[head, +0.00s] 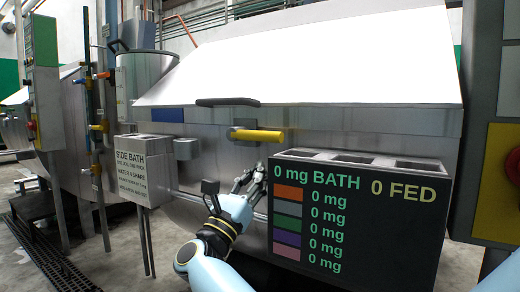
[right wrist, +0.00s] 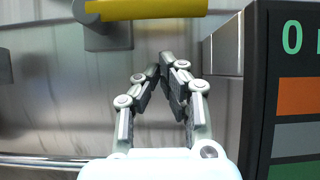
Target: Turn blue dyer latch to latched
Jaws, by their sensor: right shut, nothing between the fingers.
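The dyer (head: 330,125) is a large steel drum with a blue plate (head: 168,115) on its front. Its latch (head: 256,135) is a yellow bar that lies roughly level on a grey mount below the dark lid handle. In the right wrist view the yellow latch (right wrist: 150,9) crosses the top edge, beyond my fingertips. My right gripper (head: 256,172) is below the latch in front of the drum, apart from it. In the right wrist view the right gripper (right wrist: 167,62) has its fingertips together and empty. My left gripper is not in view.
A black readout box (head: 355,220) stands close to the right of my right gripper. A grey side bath box (head: 145,168) is at the left. The dark lid handle (head: 228,102) is above the latch. A steel rail runs low across the drum front.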

